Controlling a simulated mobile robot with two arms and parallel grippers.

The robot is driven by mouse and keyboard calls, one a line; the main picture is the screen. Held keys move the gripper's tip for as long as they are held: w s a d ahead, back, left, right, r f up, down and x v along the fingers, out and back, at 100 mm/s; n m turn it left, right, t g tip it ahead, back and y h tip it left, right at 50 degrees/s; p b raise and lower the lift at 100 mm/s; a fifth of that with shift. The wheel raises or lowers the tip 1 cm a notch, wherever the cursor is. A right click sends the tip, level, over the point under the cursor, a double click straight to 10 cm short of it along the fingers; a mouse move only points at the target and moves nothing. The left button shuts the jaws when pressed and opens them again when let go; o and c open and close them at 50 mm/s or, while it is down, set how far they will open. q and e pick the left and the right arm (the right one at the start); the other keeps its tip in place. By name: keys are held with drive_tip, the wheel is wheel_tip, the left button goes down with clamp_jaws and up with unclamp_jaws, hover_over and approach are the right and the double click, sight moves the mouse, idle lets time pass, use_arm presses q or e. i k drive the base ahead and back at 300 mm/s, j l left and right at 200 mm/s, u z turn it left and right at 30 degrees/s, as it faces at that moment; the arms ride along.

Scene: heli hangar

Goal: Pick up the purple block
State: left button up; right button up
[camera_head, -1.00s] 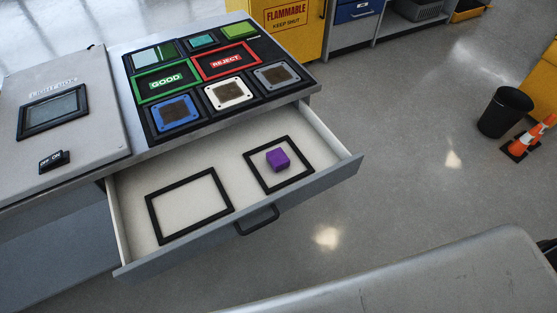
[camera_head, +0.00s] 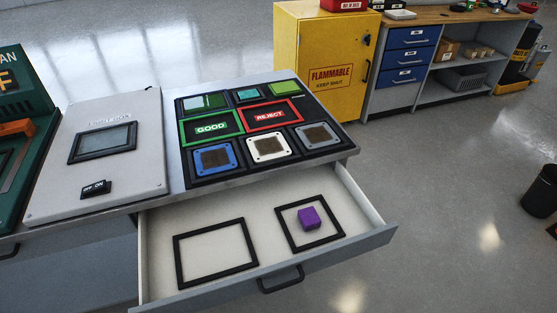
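The purple block (camera_head: 309,218) sits in the open drawer (camera_head: 364,191), inside the right one of two black square frames (camera_head: 337,236). The left black frame (camera_head: 178,262) is empty. The drawer is pulled out from under the worktop, with a dark handle (camera_head: 281,279) on its front. Neither of my grippers shows in the head view.
On the worktop above the drawer lies a black sorting board with GOOD (camera_head: 211,127) and REJECT (camera_head: 269,115) fields. A light box (camera_head: 148,164) stands left of it. A yellow flammables cabinet (camera_head: 301,45) stands behind. A black bin (camera_head: 541,192) is at right; the floor between is clear.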

sight(309, 218)
drive_tip(key=k+l+u, duration=0.3)
drive_tip(key=u, duration=0.2)
drive_tip(key=k+l+u, duration=0.45)
drive_tip(key=i+j, duration=0.05)
drive_tip(key=j, duration=0.05)
